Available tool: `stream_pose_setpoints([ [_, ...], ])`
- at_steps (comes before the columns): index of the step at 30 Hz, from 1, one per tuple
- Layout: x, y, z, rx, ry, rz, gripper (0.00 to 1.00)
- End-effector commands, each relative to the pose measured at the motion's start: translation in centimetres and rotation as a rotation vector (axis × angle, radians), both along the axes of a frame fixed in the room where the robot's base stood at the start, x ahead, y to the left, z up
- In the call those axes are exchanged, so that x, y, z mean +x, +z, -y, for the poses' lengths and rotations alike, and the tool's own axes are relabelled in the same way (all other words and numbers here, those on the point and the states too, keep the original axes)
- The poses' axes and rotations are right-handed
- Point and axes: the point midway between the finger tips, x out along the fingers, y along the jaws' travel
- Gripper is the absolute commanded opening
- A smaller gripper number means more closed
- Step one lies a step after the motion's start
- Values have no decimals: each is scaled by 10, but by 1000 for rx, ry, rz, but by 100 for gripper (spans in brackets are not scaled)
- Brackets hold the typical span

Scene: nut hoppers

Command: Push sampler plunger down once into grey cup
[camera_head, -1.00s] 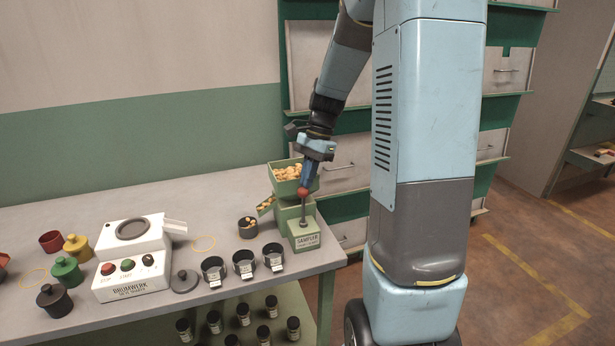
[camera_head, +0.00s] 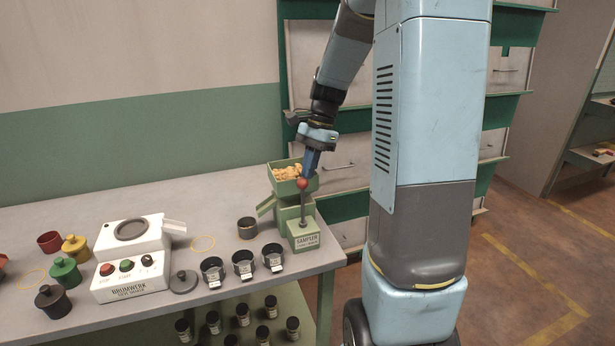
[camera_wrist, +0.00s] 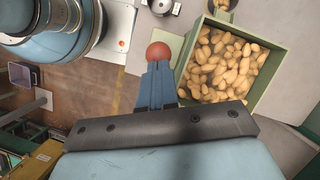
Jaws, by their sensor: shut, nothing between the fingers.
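The green sampler (camera_head: 305,238) stands at the right end of the table, with a red ball (camera_head: 302,183) on top of its upright plunger rod (camera_head: 304,208). My gripper (camera_head: 309,172) is shut and empty, pointing down just above the ball. In the wrist view the red ball (camera_wrist: 158,53) lies right at my fingertips (camera_wrist: 157,68); I cannot tell whether they touch. The grey cup (camera_head: 247,229) stands left of the sampler, below the end of its chute (camera_head: 267,206). The chute looks empty; the cup's contents are too small to make out. Nuts fill the green hopper (camera_head: 287,173).
Three labelled dark cups (camera_head: 243,264) stand in front of the grey cup. A white machine (camera_head: 132,260) with buttons and several coloured pots are farther left. The hopper wall (camera_wrist: 182,62) is close beside my fingers. Small jars (camera_head: 271,306) stand on the lower shelf.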

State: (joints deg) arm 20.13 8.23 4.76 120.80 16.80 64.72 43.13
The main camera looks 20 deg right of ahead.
Motion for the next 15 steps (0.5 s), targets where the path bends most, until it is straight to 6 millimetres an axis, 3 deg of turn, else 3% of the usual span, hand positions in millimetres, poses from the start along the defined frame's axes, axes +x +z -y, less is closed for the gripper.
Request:
stream_pose_setpoints([
  [9,9,62,23,-3,-6,8,0],
  [15,13,90,33,-3,-6,8,0],
])
